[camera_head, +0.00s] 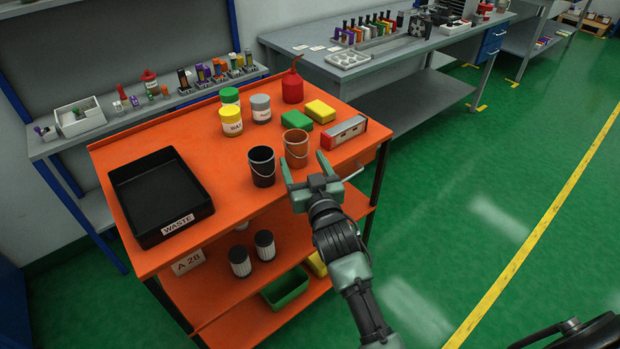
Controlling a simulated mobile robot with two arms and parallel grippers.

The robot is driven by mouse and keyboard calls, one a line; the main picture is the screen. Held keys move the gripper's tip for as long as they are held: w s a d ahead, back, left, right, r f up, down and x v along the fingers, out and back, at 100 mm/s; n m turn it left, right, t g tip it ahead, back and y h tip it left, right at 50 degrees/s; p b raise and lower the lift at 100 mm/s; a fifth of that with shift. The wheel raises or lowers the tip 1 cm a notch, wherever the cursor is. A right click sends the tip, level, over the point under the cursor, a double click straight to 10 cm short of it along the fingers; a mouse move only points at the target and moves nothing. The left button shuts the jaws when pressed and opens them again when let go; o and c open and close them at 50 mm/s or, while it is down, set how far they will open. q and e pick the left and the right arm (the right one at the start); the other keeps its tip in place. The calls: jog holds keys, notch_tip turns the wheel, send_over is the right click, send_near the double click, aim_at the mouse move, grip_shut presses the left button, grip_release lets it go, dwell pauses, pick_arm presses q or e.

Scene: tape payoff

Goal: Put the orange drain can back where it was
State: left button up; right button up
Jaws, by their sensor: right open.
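The orange drain can (296,150), a small bucket with a wire handle, stands upright on the orange cart top (131,257) near its front edge. A black can (262,168) of the same shape stands just left of it. My right gripper (304,170) is open and empty at the cart's front edge, just in front of the orange can. Its fingers point toward the can, and the left fingertip overlaps the can's lower edge in the picture. Whether they touch cannot be told. My left gripper is not in view.
A black waste tray (163,226) fills the cart's left end.

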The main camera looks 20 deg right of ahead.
jog(key=s, duration=0.7)
jog(key=s+a+f+n+g+y, duration=0.1)
jog(key=s+f+g, duration=0.3)
jog(key=f, duration=0.9)
jog(key=s+a+f+n+g+y, duration=0.15)
jog(key=s+f, duration=0.35)
jog(key=f, duration=0.8)
jog(key=s+a+f+g, duration=0.1)
jog(key=s+f+g, duration=0.3)
jog(key=f, duration=0.9)
jog(key=s+d+f+g, duration=0.2)
jog(key=s+f, duration=0.4)
jog(key=s, duration=0.5)
jog(key=s+d+f+g+h, duration=0.1)
jog(key=s+d+f+g, duration=0.2)
jog(key=s+f, duration=0.4)
jog(key=s+d+f+g, duration=0.2)
jog(key=s+f, duration=0.5)
jog(key=s, duration=1)
jog(key=shift+d+f, duration=0.25)
jog(key=shift+d, duration=0.4)
jog(key=shift+n+g+h, duration=0.25)
